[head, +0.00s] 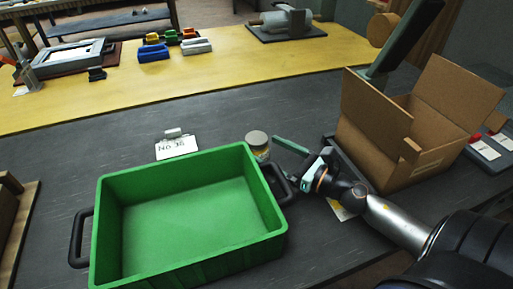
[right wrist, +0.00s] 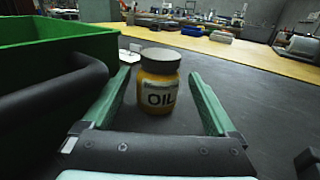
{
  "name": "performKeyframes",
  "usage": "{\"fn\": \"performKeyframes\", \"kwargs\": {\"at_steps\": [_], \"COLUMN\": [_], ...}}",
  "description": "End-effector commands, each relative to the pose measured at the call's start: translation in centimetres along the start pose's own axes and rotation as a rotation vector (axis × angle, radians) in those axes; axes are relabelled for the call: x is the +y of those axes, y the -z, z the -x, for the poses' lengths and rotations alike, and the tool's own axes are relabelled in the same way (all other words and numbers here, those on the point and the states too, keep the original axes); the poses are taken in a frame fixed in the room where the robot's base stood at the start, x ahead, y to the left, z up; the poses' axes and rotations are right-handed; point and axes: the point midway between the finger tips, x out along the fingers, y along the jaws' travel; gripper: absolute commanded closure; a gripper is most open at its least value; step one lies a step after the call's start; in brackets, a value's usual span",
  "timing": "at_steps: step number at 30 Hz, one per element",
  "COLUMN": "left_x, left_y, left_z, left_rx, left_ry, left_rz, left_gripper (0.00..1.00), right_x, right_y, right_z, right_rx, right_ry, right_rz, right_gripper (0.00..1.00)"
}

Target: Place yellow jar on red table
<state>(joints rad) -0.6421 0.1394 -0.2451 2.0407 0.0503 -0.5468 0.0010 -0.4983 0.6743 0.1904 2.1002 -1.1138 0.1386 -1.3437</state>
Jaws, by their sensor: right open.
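The yellow jar (head: 261,153) has a grey lid and stands upright on the dark table beside the green crate's far right corner. In the right wrist view the jar (right wrist: 157,94) shows an "OIL" label and stands in line with the gap between the fingers. My right gripper (head: 281,157) is open, to the right of the jar, with its green fingers pointing toward it. It also shows in the right wrist view (right wrist: 163,78), and nothing is gripped. Part of the jar is hidden by the crate in the head view. I see no red table. My left gripper is not in view.
The green crate (head: 268,246) with black handles is close to my right gripper. An open cardboard box (head: 385,150) stands to the right. A white label card (head: 176,148) lies behind the crate. Beyond is a yellow surface (head: 215,75) with colored blocks and a vise-like device.

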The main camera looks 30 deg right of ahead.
Motion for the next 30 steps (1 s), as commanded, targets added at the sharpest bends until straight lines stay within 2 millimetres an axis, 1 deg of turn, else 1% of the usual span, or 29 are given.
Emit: {"fn": "performKeyframes", "kwargs": {"at_steps": [1,6,10,16,17,30], "left_x": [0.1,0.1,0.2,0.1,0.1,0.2], "left_y": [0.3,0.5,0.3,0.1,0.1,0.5], "left_z": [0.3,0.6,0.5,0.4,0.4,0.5], "left_rx": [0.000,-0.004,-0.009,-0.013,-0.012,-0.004], "left_ry": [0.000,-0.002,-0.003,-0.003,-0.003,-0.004], "left_rz": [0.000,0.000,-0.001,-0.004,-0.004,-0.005], "left_gripper": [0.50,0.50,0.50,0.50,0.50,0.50], "right_x": [0.1,0.0,0.1,0.1,0.1,0.1], "right_y": [-0.3,-0.2,0.0,0.1,0.1,0.0], "right_z": [-0.7,-2.3,-2.7,-2.7,-2.7,-2.7], "right_rx": [-0.002,-0.001,0.000,0.001,0.001,0.000], "right_ry": [-0.002,-0.001,0.000,0.000,0.000,0.000], "right_rz": [0.003,0.002,0.002,0.002,0.002,0.001], "right_gripper": [0.07,0.07,0.07,0.07,0.09,0.59]}}
